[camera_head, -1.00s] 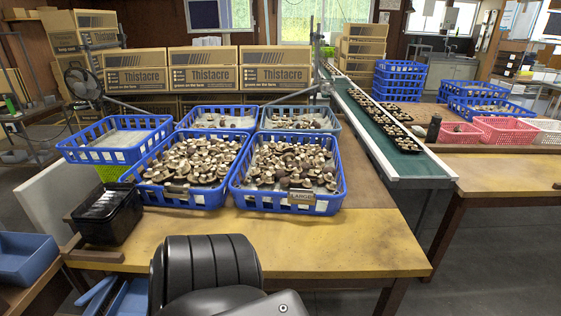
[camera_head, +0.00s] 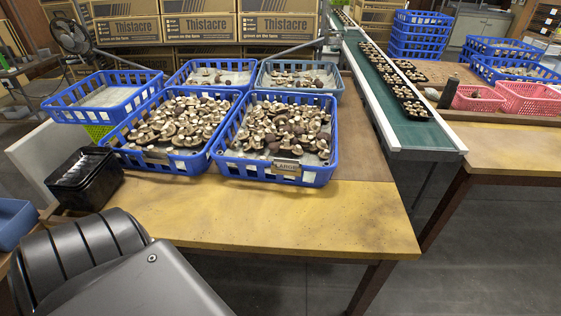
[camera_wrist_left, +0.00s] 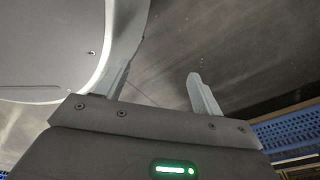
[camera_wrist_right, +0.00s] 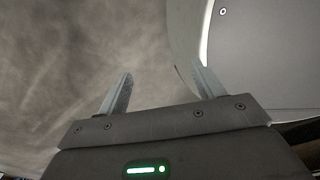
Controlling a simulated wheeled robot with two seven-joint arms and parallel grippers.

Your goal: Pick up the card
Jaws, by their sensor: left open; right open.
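A small card reading LARGE (camera_head: 287,167) is on the front wall of the right front blue basket (camera_head: 318,178). A second small card (camera_head: 157,157) is on the front wall of the left front blue basket (camera_head: 190,168); its lettering is too small to read. My left gripper (camera_wrist_left: 160,78) is open and empty in the left wrist view, beside my own body. My right gripper (camera_wrist_right: 160,78) is open and empty in the right wrist view, over bare grey floor. Neither gripper shows in the head view, and no card shows in either wrist view.
The yellow table (camera_head: 300,225) is clear in front of the baskets. A black container (camera_head: 88,180) stands at its left corner. A green conveyor (camera_head: 400,128) with mushroom trays runs to the right. Blue basket edges show in the left wrist view (camera_wrist_left: 290,135).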

